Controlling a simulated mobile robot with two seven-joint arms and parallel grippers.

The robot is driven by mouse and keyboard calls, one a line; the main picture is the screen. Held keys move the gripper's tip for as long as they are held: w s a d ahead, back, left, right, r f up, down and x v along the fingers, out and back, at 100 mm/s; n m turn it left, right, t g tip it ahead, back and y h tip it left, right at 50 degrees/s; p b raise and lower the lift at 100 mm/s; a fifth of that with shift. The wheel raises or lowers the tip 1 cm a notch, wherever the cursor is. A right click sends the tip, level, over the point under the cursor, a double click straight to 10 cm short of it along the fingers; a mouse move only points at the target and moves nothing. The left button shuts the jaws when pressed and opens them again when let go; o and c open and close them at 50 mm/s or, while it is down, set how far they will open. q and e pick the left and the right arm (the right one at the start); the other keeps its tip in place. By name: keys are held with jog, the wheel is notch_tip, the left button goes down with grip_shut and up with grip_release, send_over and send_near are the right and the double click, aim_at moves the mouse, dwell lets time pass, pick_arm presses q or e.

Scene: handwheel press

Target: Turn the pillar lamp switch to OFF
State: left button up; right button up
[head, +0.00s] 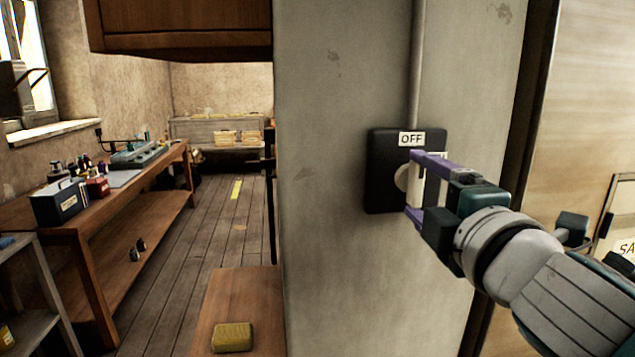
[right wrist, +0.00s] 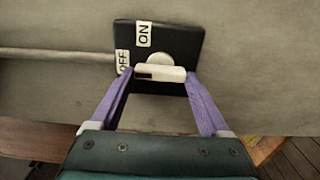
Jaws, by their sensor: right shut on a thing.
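The lamp switch is a black box (head: 384,190) on the grey pillar (head: 330,200), with a pale round knob (head: 401,179) and a bar-shaped handle. In the right wrist view the handle (right wrist: 170,74) lies level, its dark-marked end to the left, on the side of the OFF label (right wrist: 122,61). The ON label (right wrist: 144,34) is above it. In the head view the OFF label (head: 411,139) is above the knob and the handle stands about upright. My right gripper (head: 412,185) is shut on the handle, its purple fingers at both ends. My left gripper is out of view.
A conduit (head: 416,60) runs up the pillar above the switch. A wooden cabinet (head: 180,30) hangs at upper left. A yellow block (head: 232,337) lies on a low wooden surface beside the pillar. A cluttered workbench (head: 85,222) stands at left.

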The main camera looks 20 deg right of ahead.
dwell(0.4)
jog(key=o, duration=1.2)
jog(key=b+v, duration=0.3)
jog(key=v, duration=0.7)
